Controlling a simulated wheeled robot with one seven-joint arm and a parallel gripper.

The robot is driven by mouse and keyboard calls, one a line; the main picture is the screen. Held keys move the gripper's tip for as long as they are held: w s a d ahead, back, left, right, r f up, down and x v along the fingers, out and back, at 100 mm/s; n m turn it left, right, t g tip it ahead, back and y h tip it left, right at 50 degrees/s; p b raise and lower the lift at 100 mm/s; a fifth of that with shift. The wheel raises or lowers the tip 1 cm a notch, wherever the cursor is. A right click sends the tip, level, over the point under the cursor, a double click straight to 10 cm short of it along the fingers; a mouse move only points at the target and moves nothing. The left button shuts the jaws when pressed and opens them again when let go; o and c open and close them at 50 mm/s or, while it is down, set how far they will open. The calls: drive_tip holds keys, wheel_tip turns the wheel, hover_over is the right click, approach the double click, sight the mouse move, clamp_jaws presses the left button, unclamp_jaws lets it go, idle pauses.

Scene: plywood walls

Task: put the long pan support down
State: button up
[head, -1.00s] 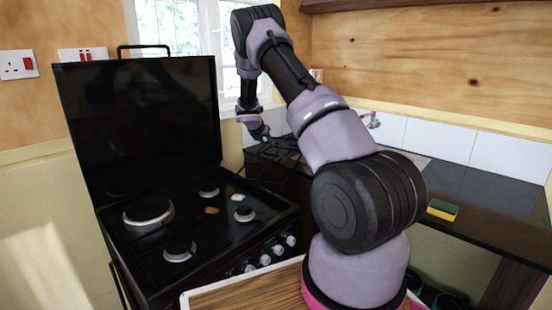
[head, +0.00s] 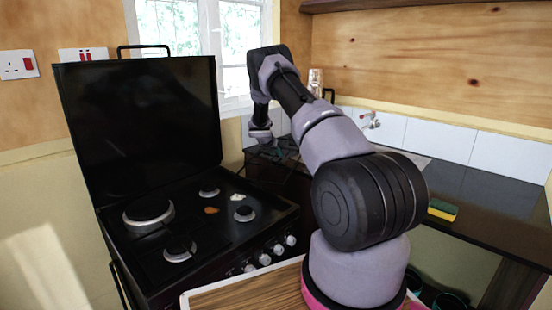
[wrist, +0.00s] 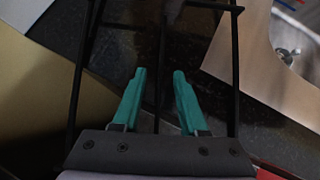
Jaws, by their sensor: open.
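The long pan support (wrist: 236,62) is a frame of thin black rods. In the wrist view it spans the picture, with long side rods and a middle rod, over a dark worktop. It also shows in the head view (head: 290,153) as thin dark rods at the worktop's left end, beside the hob. My gripper (wrist: 160,72) is open, with one teal finger on each side of the middle rod and visible gaps to it. In the head view my gripper (head: 272,153) is small and low over the support. Whether all of the support touches the worktop is hard to tell.
The black hob (head: 160,225) with its raised lid (head: 140,120) stands left of the worktop (head: 470,195). A sponge (head: 442,209) lies near the worktop's front edge. A tap (head: 372,121) is at the back. The worktop's right side is clear.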

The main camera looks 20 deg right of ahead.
drive_tip(key=shift+c, duration=0.3)
clamp_jaws()
drive_tip(key=shift+w+r, duration=0.1)
drive_tip(key=shift+r, duration=0.1)
idle(0.9)
